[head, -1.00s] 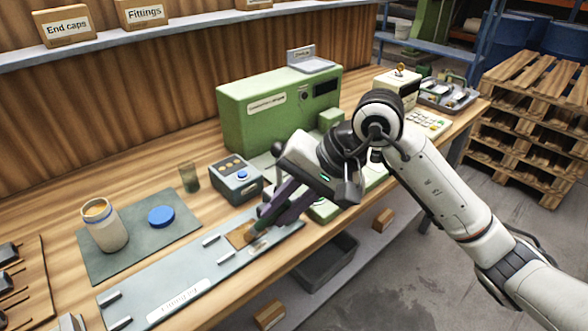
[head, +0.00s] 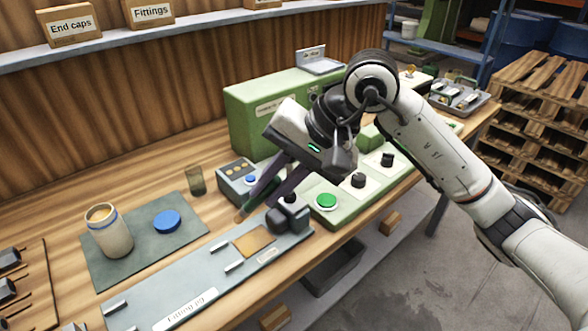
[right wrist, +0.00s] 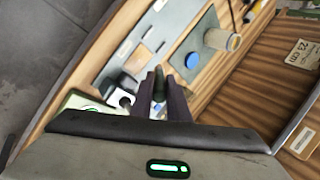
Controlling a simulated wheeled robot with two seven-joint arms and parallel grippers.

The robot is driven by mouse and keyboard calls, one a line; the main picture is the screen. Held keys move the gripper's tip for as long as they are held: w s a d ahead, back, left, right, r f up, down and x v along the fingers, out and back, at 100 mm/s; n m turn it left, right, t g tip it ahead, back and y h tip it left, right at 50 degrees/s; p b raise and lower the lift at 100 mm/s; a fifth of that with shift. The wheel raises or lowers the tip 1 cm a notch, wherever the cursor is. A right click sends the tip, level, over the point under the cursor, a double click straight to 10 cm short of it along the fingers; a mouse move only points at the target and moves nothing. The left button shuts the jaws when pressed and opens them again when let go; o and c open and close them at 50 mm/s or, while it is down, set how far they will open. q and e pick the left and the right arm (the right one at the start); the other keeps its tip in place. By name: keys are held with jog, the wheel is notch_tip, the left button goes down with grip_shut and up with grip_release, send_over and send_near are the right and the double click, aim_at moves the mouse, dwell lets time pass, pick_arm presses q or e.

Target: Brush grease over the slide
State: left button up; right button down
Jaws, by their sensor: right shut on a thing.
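The slide appears to be the flat amber-tan patch (head: 255,243) on the grey plate labelled Fitting jig (head: 205,281). My right gripper (head: 264,196) has dark purple fingers shut on a brush with a dark green handle (head: 268,180) and brown tip. The brush is tilted, tip down to the left, apparently above the plate's back edge and apart from the patch. In the right wrist view the brush (right wrist: 162,78) shows between the fingers (right wrist: 165,100). An open jar with amber contents (head: 110,236) stands on a dark mat (head: 137,260). My left gripper is out of view.
A blue lid (head: 166,220) lies on the mat and a small glass (head: 196,181) stands behind. A black block (head: 288,214) sits at the plate's right end. A button box (head: 236,180) and a green machine (head: 255,115) stand behind; a green-button panel (head: 325,202) is at right.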

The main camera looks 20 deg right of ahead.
jog(key=shift+r+p, duration=0.7)
jog(key=shift+r, duration=1.05)
jog(key=shift+s+d+r, duration=0.15)
jog(key=shift+d+r, duration=0.05)
jog(key=shift+r, duration=0.05)
jog(key=s+d+r+b, duration=0.2)
jog(key=s+d+r, duration=0.1)
jog(key=d, duration=0.1)
jog(key=f+b, duration=0.1)
jog(key=f, duration=0.1)
jog(key=f+b, duration=0.1)
jog(key=f, duration=0.1)
jog(key=shift+w+a+f, duration=0.1)
jog(key=shift+w+a, duration=0.05)
jog(key=shift+a, duration=0.05)
